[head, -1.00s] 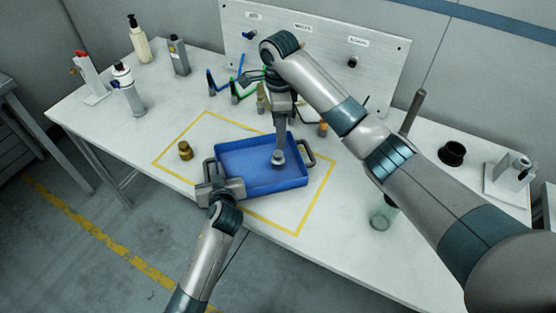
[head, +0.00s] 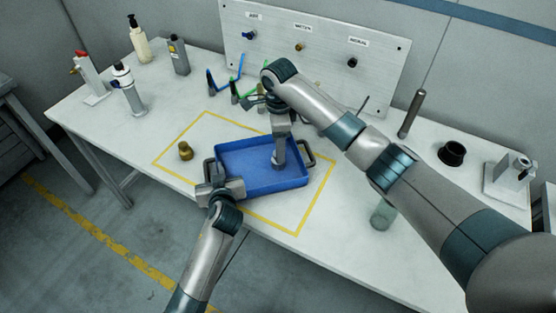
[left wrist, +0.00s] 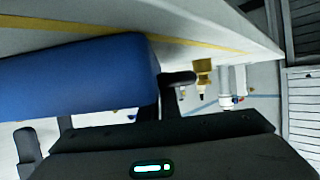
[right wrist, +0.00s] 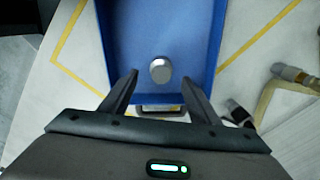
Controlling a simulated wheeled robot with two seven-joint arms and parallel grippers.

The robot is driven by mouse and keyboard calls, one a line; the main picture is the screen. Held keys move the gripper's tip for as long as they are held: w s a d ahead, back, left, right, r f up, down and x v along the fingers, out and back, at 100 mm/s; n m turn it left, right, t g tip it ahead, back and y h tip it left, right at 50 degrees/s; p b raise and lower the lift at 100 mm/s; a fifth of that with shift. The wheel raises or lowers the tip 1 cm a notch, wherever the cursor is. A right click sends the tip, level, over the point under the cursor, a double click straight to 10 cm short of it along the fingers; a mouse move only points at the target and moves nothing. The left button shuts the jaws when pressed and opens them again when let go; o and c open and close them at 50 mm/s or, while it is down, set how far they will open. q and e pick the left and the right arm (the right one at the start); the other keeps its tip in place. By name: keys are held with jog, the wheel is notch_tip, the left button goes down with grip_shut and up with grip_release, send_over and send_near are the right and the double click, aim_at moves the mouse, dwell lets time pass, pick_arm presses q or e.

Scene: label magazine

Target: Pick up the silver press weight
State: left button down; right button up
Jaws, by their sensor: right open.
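The silver press weight (right wrist: 161,71) is a small round metal piece on the floor of the blue tray (right wrist: 150,25). In the head view the tray (head: 262,181) lies inside a yellow outline, and the weight is mostly hidden by my right gripper (head: 279,163). In the right wrist view my right gripper (right wrist: 159,80) is open, its two fingers reaching down on either side of the weight's line, with nothing held. My left gripper (head: 210,180) is at the tray's left handle. In the left wrist view the tray's blue wall (left wrist: 80,72) is close; the finger gap is unclear.
A brass piece (head: 185,151) stands left of the tray. Bottles (head: 139,40) and dispensers (head: 129,90) are at the back left. A dark cup (head: 452,153) and a greenish glass jar (head: 383,214) are on the right. A labelled panel (head: 320,50) stands behind.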

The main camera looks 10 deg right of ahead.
jog(key=shift+w+f, duration=0.1)
jog(key=shift+f, duration=2.4)
jog(key=shift+a, duration=0.1)
jog(key=c, duration=1.4)
jog(key=shift+r, duration=0.1)
jog(key=shift+r, duration=0.1)
notch_tip(320, 180, up, 10)
jog(key=shift+f, duration=0.1)
